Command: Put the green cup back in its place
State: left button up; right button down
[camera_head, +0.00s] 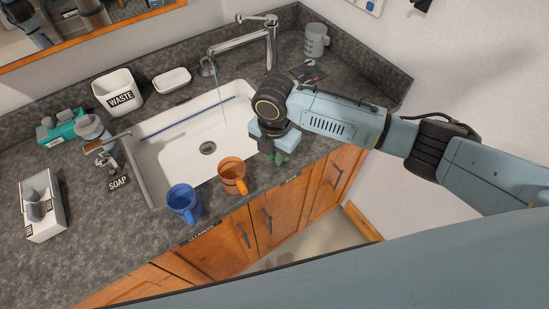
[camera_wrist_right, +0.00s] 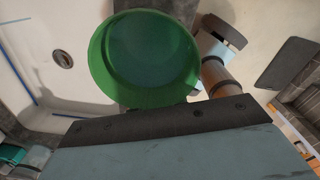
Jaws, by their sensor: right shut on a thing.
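The green cup (camera_head: 282,157) is mostly hidden under my right gripper (camera_head: 274,146) in the head view, at the right of the sink near the counter's front edge. The right wrist view looks into the round open mouth of the green cup (camera_wrist_right: 143,60), close against the gripper. My right gripper is shut on the cup. Whether the cup touches the counter I cannot tell. An orange cup (camera_head: 233,177) and a blue cup (camera_head: 183,202) stand on the front counter edge, left of the gripper. My left gripper is not in view.
The white sink (camera_head: 160,176) lies behind the cups, with a tall tap (camera_head: 243,39). A grey mug (camera_head: 315,40) stands in the back right corner. A waste bin (camera_head: 117,92), a white dish (camera_head: 171,79) and a soap dispenser (camera_head: 108,163) stand around the sink.

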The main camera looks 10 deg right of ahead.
jog(key=shift+f, duration=1.25)
jog(key=shift+f, duration=0.15)
jog(key=c, duration=1.4)
grip_release()
notch_tip(320, 180, up, 12)
jog(key=shift+r, duration=0.2)
